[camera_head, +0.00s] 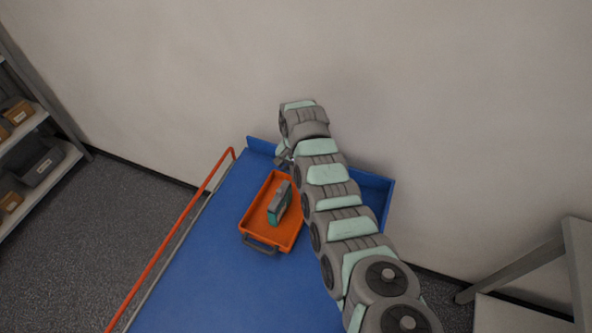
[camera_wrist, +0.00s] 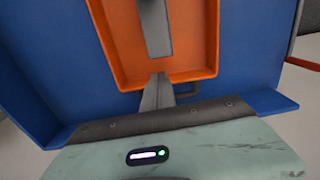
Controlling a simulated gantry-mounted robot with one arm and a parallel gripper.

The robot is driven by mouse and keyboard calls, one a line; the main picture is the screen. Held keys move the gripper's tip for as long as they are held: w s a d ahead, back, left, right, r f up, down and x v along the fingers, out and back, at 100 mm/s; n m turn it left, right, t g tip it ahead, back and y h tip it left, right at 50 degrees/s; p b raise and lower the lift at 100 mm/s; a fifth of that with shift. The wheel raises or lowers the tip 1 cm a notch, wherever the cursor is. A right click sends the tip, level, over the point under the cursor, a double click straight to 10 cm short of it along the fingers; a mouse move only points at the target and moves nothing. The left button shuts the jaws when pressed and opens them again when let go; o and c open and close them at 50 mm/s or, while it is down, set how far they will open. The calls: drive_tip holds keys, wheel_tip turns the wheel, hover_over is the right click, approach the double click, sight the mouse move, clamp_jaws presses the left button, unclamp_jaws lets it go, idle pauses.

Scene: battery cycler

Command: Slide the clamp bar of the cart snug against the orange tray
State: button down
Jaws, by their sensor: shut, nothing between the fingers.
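The orange tray (camera_head: 252,222) lies on the blue cart top (camera_head: 215,265), apart from the cart's left edge. A long orange-red bar (camera_head: 170,246) runs along that edge, with a clear gap of blue surface to the tray. It may be the clamp bar, but I cannot tell for sure. Its bent end also shows at the right of the wrist view (camera_wrist: 304,65). My gripper (camera_head: 283,157) is at the tray's far end, near the back of the cart. Contact is unclear.
A low blue wall (camera_head: 376,185) closes the cart's back, close to the room wall. My arm covers much of the cart's right side. Shelves (camera_head: 40,120) stand left, a grey table (camera_head: 578,262) right.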

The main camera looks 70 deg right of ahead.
sight(296, 188)
wheel_tip(296, 188, down, 3)
drive_tip(key=shift+b, duration=0.35)
drive_tip(key=shift+f, duration=0.45)
drive_tip(key=shift+f+b, duration=0.1)
drive_tip(key=shift+b, duration=0.25)
drive_tip(key=d+b, duration=0.1)
drive_tip(key=b, duration=0.3)
drive_tip(key=shift+d+f, duration=0.35)
drive_tip(key=shift+f, duration=0.05)
drive_tip(key=d+b, duration=0.1)
drive_tip(key=b, duration=0.1)
drive_tip(key=shift+d+r+b, duration=0.15)
drive_tip(key=shift+d+b, duration=0.1)
drive_tip(key=shift+b, duration=0.1)
drive_tip(key=shift+d+r+b, duration=0.25)
drive_tip(key=shift+d+b, duration=0.2)
drive_tip(key=shift+d, duration=0.1)
drive_tip(key=shift+s+r, duration=0.1)
